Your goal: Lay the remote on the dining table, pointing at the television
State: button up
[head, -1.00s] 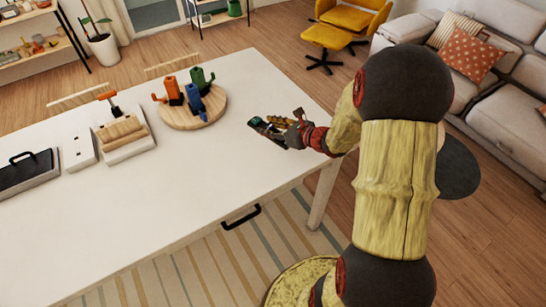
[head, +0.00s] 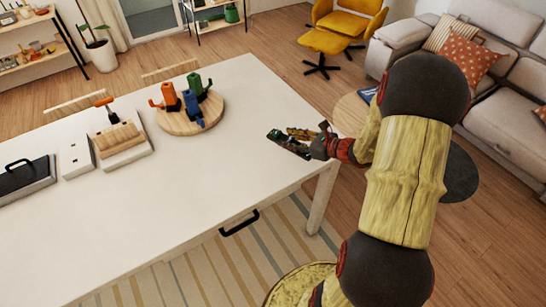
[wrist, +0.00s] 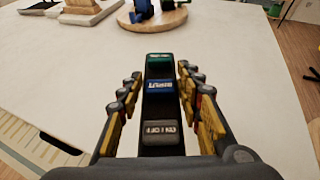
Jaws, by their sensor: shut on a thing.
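The remote (wrist: 160,108) is dark, with a green, a blue and a grey patch along its top, and lies between the fingers of my gripper (wrist: 160,95) in the wrist view. My gripper (head: 303,139) is shut on it, near the right end of the white dining table (head: 215,180). In the head view the remote (head: 287,146) points left, over the tabletop. I cannot tell whether it touches the table. No television shows in either view.
A round wooden board (head: 190,117) with orange, blue and green cactus-like pieces stands at the back. A wooden block set (head: 118,140), a white box (head: 75,156) and a black-topped case (head: 25,180) stand left. The front middle is clear.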

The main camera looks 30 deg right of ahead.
jog(key=b, duration=0.2)
send_over(273, 161)
notch_tip(273, 161, down, 6)
jog(key=shift+f, duration=0.15)
jog(key=shift+w+f+b, duration=0.1)
jog(key=shift+f+b, duration=0.2)
jog(key=shift+f, duration=1.25)
jog(key=shift+f, duration=0.15)
jog(key=o, duration=1.3)
jog(key=shift+c, duration=0.2)
